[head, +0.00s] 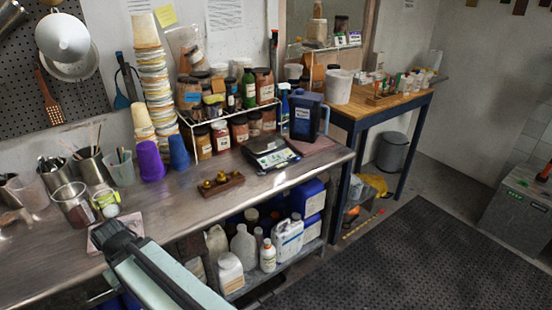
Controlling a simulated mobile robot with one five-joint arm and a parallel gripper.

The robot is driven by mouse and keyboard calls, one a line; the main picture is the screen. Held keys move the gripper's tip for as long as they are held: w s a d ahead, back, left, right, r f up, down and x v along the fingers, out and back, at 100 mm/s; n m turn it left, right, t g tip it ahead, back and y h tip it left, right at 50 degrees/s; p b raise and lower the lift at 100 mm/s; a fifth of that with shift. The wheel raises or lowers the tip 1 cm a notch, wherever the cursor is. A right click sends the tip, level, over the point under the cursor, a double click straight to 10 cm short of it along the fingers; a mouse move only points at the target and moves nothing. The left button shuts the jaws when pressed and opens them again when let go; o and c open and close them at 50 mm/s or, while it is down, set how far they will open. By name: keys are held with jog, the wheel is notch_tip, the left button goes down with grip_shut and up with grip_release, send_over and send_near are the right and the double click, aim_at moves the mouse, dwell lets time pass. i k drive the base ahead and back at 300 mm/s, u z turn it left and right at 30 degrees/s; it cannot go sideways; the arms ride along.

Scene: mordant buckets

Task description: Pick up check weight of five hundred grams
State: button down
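A small wooden block (219,187) with brass-coloured weights (221,178) standing in it sits on the steel bench (265,188), near its front edge. The weights are too small for me to read any marking, so I cannot tell which is five hundred grams. My gripper (108,234) is the dark end of my arm at the lower left, over the front of the bench. It is left of and nearer than the block, and apart from it. Its fingers are not clear enough to show whether they are open or shut.
A dark scale (270,153) stands behind the block to the right, beside a dark blue jug (305,118). Purple (149,160) and blue cups (179,152) stand behind it to the left. Jars crowd a rack (225,115). Bottles (243,246) fill the shelf below. The steel around the block is bare.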

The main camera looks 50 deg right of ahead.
aim_at(222, 178)
jog(key=u, duration=2.8)
jog(key=k, duration=1.8)
jog(key=z, duration=0.6)
jog(key=i, duration=1)
